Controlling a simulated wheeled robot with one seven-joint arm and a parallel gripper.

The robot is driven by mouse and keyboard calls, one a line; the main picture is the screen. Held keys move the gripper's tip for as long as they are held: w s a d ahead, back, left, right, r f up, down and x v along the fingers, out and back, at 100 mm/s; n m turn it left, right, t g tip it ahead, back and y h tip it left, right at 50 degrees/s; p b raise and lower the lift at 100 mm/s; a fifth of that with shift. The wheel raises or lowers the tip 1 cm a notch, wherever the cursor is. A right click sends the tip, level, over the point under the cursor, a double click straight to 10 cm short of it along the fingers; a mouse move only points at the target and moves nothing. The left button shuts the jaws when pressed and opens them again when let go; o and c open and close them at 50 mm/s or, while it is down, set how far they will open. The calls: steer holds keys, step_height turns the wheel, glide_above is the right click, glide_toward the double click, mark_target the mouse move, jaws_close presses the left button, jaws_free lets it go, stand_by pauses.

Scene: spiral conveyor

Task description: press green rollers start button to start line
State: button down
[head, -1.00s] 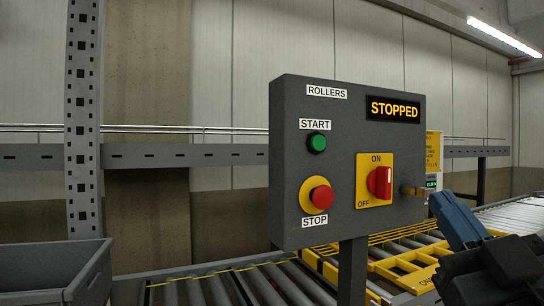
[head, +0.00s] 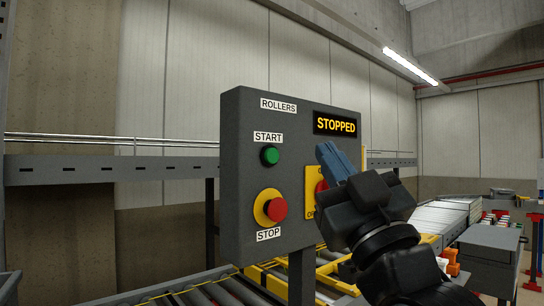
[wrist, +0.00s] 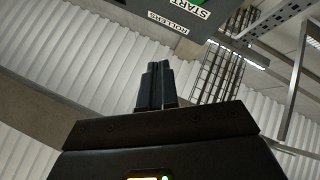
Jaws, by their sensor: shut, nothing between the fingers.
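The grey rollers control panel (head: 240,200) stands on a post in the head view. Its green START button (head: 270,155) is in plain view at the upper left, under the START label. The red STOP button (head: 276,209) on a yellow collar is below it. The display (head: 336,124) reads STOPPED. My gripper (head: 328,153) is in front of the panel's right part, right of the green button and apart from it. Its blue fingers are shut and empty and hide most of the red switch. In the wrist view the closed fingers (wrist: 157,82) point toward the panel's labelled edge (wrist: 185,20).
Roller conveyor (head: 215,292) and yellow framing (head: 262,280) lie below and behind the panel. A grey rail (head: 100,168) runs along the wall. Grey cabinets (head: 487,250) and a conveyor stand at the right. Space left of the panel's front is clear.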

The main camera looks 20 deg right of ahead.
mark_target(272, 156)
steer(key=w+a, duration=0.2)
steer(key=w, duration=0.5)
steer(key=shift+w+a+b, duration=0.2)
steer(key=shift+w+b, duration=0.05)
steer(key=shift+b, duration=0.1)
steer(key=shift+w, duration=0.2)
stand_by(1.7)
steer(key=shift+w+a, duration=0.1)
steer(key=shift+w, duration=0.1)
